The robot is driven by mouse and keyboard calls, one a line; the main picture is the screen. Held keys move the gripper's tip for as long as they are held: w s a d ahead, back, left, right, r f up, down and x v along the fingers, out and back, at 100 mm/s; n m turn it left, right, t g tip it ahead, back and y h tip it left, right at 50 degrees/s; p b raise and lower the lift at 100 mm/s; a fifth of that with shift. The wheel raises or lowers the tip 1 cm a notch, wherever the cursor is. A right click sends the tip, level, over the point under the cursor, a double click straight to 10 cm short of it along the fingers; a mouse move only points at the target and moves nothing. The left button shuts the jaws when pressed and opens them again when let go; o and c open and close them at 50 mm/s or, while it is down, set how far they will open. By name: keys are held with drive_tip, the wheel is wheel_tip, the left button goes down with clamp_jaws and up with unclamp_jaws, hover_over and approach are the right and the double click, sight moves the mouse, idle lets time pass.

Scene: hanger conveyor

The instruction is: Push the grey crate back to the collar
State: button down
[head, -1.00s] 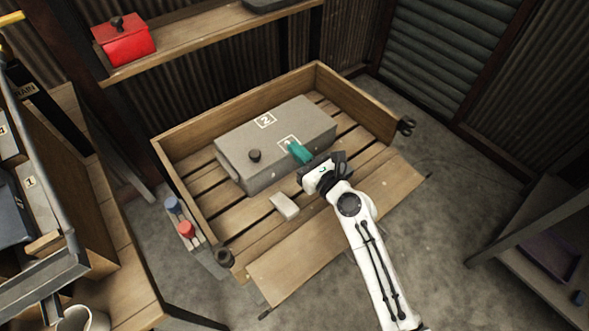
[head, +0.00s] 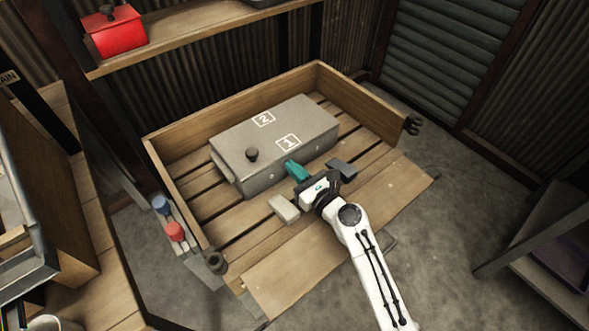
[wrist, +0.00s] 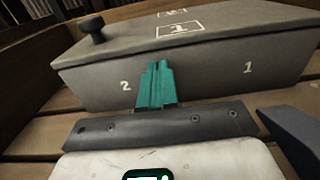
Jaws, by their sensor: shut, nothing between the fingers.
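The grey crate (head: 235,160), with a dark knob and white 1 and 2 markings on its lid, sits on the slatted pallet inside the wooden collar (head: 170,195). Its front face (wrist: 210,85) fills the middle of the wrist view. My gripper (head: 291,167) is shut and empty, its teal fingers low before the crate's front face. In the wrist view, the fingertips (wrist: 159,65) overlap that face between its 2 and 1 marks. I cannot tell whether they touch it. The crate hides the foot of the collar's back wall, so any gap there is unclear.
A light block (head: 285,208) lies on the slats left of my gripper, and a dark block (head: 342,168) lies to its right. The collar's front board (head: 340,235) lies folded down. Red (head: 175,231) and blue (head: 160,203) caps stand outside the left wall.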

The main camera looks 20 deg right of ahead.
sight(277, 144)
drive_tip(key=shift+w, duration=0.1)
drive_tip(key=x, duration=0.7)
drive_tip(key=shift+f, duration=0.1)
